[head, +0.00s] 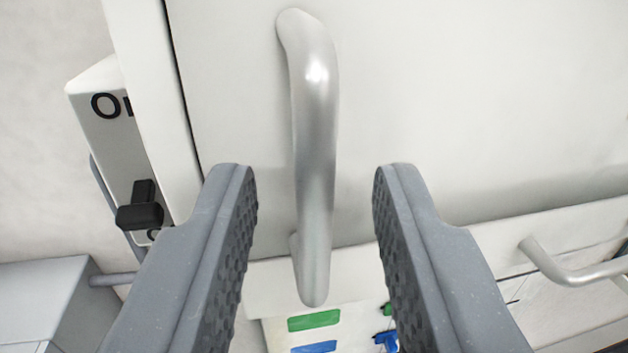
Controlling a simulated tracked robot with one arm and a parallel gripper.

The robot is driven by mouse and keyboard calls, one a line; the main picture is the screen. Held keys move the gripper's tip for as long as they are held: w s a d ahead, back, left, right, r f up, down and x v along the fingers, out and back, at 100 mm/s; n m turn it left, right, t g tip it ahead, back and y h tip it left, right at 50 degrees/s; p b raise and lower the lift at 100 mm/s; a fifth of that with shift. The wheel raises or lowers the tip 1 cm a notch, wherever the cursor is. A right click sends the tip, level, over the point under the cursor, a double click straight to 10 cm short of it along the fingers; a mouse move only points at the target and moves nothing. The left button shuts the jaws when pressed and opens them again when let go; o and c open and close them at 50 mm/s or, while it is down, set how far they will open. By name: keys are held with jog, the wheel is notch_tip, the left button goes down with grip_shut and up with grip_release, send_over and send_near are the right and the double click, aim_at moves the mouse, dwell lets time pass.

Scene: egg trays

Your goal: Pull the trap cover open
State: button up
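The trap cover (430,110) is a large pale panel that fills the upper middle and right of the head view. A silver bar handle (314,150) stands out from it, running nearly upright in the picture. My gripper (308,175) is open, with one grey finger left of the handle and the other right of it. Gaps show between both fingers and the handle, so neither finger appears to touch it. The cover's lower edge lies flush near a pale frame, and I see no clear opening there.
A switch box (117,140) with a black switch (141,207) is at the left. A second silver handle (575,268) is at the lower right. A green label (314,320) and a blue label (314,347) show below. A grey box (45,300) is at the lower left.

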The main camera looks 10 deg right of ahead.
grip_shut()
